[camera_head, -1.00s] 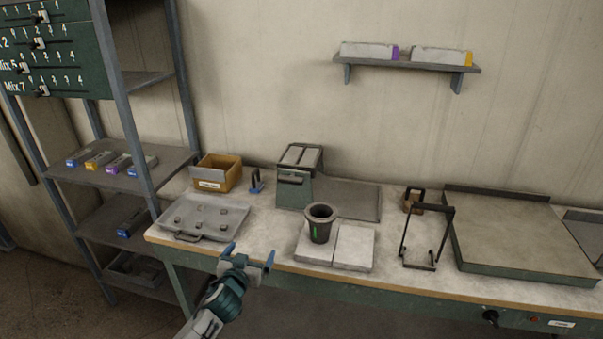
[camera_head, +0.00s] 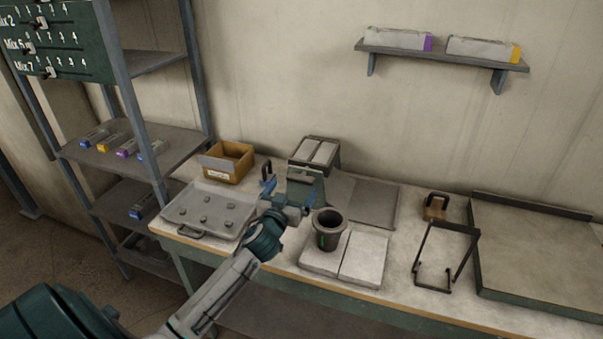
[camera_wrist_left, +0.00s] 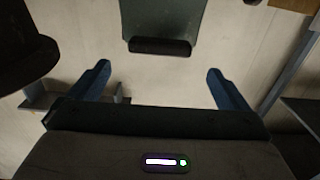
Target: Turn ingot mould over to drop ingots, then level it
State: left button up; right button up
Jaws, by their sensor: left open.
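The ingot mould (camera_head: 315,151) sits at the back of the bench in a dark green stand. Two pale grey ingot-shaped bars show in its top. In the left wrist view, a green plate (camera_wrist_left: 165,18) with a dark grip bar (camera_wrist_left: 160,47) lies just beyond my fingertips, roughly centred between them. My left gripper (camera_head: 290,194) is open and empty in front of the stand; it also shows in the left wrist view (camera_wrist_left: 158,70). It hides part of the stand's front. My right gripper is out of view.
A dark crucible (camera_head: 328,222) stands on pale slabs (camera_head: 361,258) close right of my left gripper. A metal tray (camera_head: 182,217) with several small lumps lies left, a cardboard box (camera_head: 246,161) behind it. A flat grey plate (camera_head: 376,204) lies right of the stand.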

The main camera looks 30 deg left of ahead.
aim_at(299, 180)
pick_arm(q)
jog(key=p+x, duration=0.2)
jog(key=x, duration=0.4)
jog(key=shift+w, duration=0.45)
jog(key=shift+w+a+f, duration=0.1)
jog(key=shift+w, duration=0.15)
jog(key=shift+c, duration=0.5)
